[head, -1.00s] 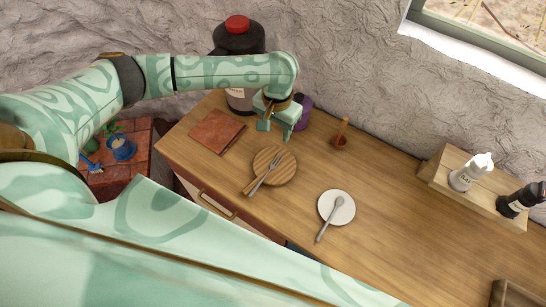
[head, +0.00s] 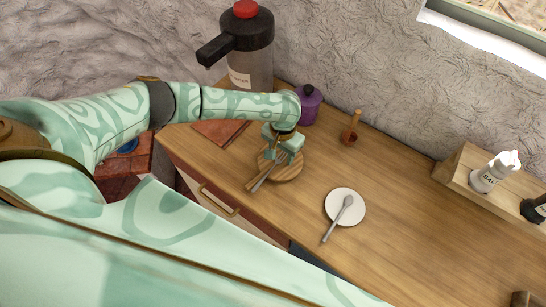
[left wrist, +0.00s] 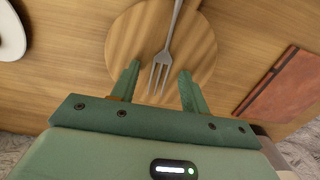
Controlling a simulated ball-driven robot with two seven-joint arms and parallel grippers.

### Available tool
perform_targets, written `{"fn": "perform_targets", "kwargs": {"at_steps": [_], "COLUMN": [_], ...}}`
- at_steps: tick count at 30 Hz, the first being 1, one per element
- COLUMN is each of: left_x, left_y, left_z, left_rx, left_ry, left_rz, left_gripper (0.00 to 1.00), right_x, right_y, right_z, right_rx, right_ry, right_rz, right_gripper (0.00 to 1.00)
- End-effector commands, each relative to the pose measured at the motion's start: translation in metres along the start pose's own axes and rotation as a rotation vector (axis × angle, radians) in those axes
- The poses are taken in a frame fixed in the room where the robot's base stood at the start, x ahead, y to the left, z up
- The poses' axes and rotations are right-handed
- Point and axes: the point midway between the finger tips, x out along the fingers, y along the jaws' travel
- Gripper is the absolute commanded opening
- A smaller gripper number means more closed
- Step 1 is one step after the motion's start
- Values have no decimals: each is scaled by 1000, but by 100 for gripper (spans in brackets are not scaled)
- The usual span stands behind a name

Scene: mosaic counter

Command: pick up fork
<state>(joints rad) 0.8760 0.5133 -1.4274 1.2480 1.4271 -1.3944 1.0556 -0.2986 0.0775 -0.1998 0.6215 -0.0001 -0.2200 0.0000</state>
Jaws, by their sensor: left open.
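The fork (left wrist: 168,50) lies on a round wooden board (left wrist: 205,62) on the counter. In the left wrist view its tines point toward my left gripper (left wrist: 157,88). The gripper's two fingers are apart, one on each side of the tines, and hold nothing. In the head view my left gripper (head: 280,157) is over the far part of the board (head: 290,172) and hides the fork's tines. The fork's handle (head: 262,180) shows, reaching past the board's near edge. My right gripper is not in view.
A white plate (head: 334,203) with a spoon (head: 338,218) lies to the right. A brown book (head: 212,131) lies left of the board. A large dispenser (head: 250,62), a purple jar (head: 308,105) and a small mortar (head: 351,135) stand behind.

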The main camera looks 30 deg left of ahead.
Motion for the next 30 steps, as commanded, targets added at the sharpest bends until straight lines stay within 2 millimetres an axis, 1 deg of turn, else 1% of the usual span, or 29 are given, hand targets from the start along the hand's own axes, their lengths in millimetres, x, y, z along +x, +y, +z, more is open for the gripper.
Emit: {"fn": "perform_targets", "kwargs": {"at_steps": [5,6,8,9,10,18,22,26,28,30], "left_x": [-1,-1,-1,-1,-1,-1,-7,-22,-35,-50], "left_y": [0,0,0,0,0,0,0,0,-1,7], "left_z": [0,0,0,0,0,0,0,-1,-1,7], "left_rx": [0,0,0,0,0,0,0,-1,0,5], "left_ry": [1,1,1,1,1,1,1,3,3,2], "left_rz": [0,0,0,0,0,0,0,1,0,2], "left_gripper": [45,34,18,6,0,0,0,0,0,0], "right_x": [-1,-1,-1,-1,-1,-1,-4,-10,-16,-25], "right_y": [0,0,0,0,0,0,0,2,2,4], "right_z": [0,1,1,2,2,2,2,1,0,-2], "right_rx": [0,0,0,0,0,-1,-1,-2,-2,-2], "right_ry": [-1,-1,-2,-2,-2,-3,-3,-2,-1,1], "right_rz": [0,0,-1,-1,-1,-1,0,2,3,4], "right_gripper": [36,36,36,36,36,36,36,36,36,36]}}
